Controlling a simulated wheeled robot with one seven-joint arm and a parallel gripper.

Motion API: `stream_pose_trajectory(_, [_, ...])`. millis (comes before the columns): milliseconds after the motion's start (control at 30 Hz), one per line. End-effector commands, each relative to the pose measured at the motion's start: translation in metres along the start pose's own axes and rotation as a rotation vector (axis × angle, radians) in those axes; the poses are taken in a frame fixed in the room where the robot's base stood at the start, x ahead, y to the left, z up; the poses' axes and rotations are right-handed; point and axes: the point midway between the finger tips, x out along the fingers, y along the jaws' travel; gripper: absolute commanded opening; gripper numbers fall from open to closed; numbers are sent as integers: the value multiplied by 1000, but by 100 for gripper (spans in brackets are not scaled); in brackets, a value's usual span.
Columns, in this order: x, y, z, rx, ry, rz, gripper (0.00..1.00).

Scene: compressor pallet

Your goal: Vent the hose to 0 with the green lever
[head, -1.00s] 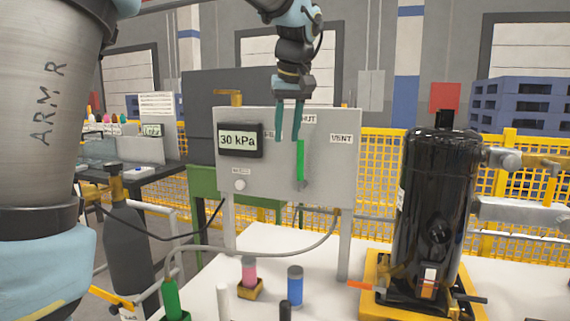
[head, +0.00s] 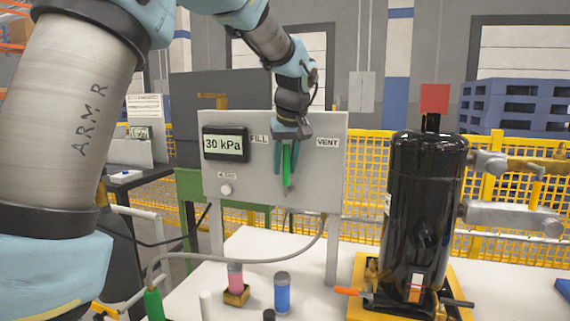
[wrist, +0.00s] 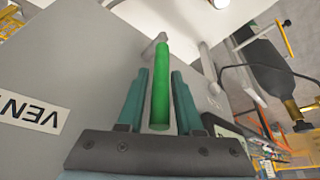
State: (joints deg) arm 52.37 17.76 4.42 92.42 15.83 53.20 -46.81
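The green lever (head: 287,165) stands upright on the grey panel (head: 260,185), between the FILL label (head: 259,139) and the VENT label (head: 327,143). The display (head: 224,144) reads 30 kPa. My gripper (head: 290,170) points down in front of the panel with one teal finger on each side of the lever. In the wrist view, the lever (wrist: 161,90) lies between the two fingers (wrist: 160,95), with a narrow gap on both sides. The gripper is open around it. My gripper hides the label above the lever.
A black compressor (head: 425,210) stands to the right on a yellow pallet (head: 362,300). A grey hose (head: 250,258) runs below the panel.

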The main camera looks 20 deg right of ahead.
Motion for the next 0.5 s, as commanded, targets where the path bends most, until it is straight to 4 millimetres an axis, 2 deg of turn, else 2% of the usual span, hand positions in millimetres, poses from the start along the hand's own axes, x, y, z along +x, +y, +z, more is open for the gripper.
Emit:
stream_pose_trajectory(233, [1,0,0,0,0,0,35])
stream_pose_trajectory(500, [1,0,0,0,0,0,4])
